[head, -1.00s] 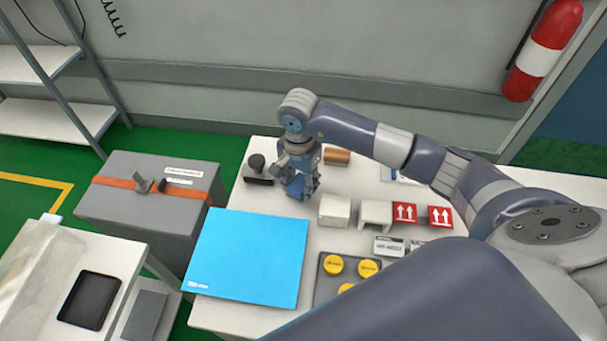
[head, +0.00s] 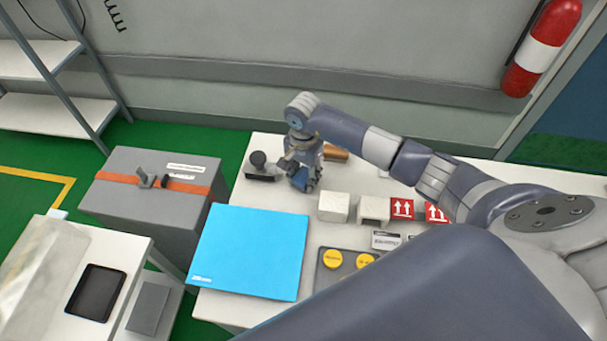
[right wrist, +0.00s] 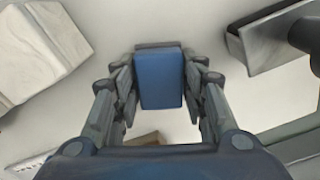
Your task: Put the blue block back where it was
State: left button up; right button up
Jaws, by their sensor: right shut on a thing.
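The blue block (right wrist: 160,80) sits between the two fingers of my right gripper (right wrist: 162,95) in the right wrist view; the gripper is shut on it. In the head view my right gripper (head: 302,180) points down over the white table (head: 232,318), just behind the blue mat (head: 250,255). The block is mostly hidden by the fingers there, and I cannot tell whether it touches the table. My left gripper is not in view.
A black-handled stamp (head: 258,168) stands close left of the gripper, and a brown cylinder (head: 336,153) lies just behind it. White blocks (head: 333,207) and red arrow-marked boxes (head: 402,208) stand to the right. A tray with yellow discs (head: 333,259) is in front.

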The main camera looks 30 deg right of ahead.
aim_at(304, 175)
jog(key=o, duration=1)
jog(key=shift+o, duration=0.2)
jog(key=shift+r, duration=0.3)
notch_tip(304, 175, up, 12)
jog(key=b, duration=0.2)
jog(key=shift+f, duration=0.2)
